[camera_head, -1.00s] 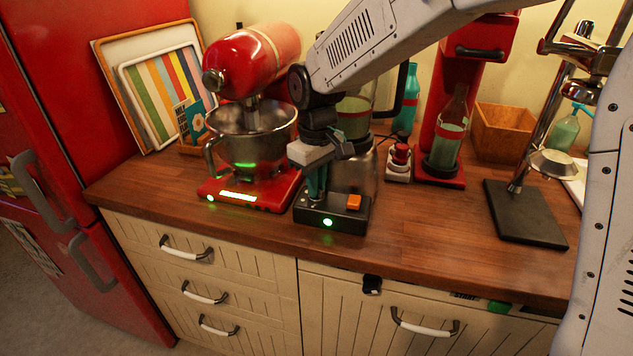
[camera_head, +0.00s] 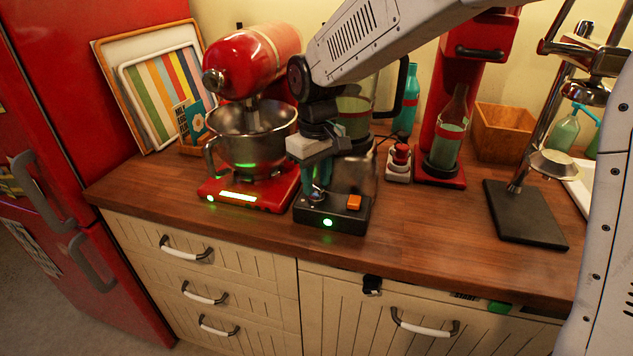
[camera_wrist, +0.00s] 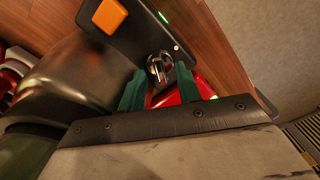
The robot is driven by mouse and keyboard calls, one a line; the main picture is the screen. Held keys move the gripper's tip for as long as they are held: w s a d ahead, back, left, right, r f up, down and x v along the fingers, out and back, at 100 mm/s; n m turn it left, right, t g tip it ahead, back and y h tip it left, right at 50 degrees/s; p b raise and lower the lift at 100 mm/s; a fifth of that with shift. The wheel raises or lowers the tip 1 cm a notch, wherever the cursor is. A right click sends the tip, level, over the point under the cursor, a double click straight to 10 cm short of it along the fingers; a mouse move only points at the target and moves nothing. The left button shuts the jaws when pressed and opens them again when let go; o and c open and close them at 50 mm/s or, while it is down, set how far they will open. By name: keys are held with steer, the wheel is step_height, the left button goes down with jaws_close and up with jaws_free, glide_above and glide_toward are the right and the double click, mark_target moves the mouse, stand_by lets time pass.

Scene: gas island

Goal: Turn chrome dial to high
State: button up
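The chrome dial (camera_wrist: 159,66) sits on the black base of the blender (camera_head: 338,221), at the left of its top face beside an orange button (camera_head: 354,202). In the head view the dial (camera_head: 317,195) is partly hidden by my gripper. My gripper (camera_head: 317,186) points down at it. In the wrist view the two green fingertips (camera_wrist: 159,78) stand apart, one on each side of the dial, with small gaps seeming to show. I cannot tell whether either finger touches it. The dial's marked setting is too small to read.
A red stand mixer (camera_head: 253,200) with a steel bowl stands close on the left. The blender's jar (camera_head: 355,104) rises behind my gripper. A small red-topped item (camera_head: 399,160) and a red soda machine (camera_head: 440,178) stand to the right. The wooden counter (camera_head: 425,222) is clear in front.

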mark_target(317, 186)
step_height(317, 186, up, 7)
steer(key=shift+f, duration=0.2)
stand_by(0.3)
steer(key=s+d+m, duration=0.4)
steer(key=s+d, duration=0.7)
steer(key=s, duration=0.3)
steer(key=s+d+m+t, duration=0.1)
steer(key=s+d+m, duration=0.2)
steer(key=s+d, duration=0.8)
steer(key=s+r, duration=0.1)
steer(key=s, duration=0.2)
steer(key=shift+d+m, duration=0.35)
steer(key=shift+m, duration=0.05)
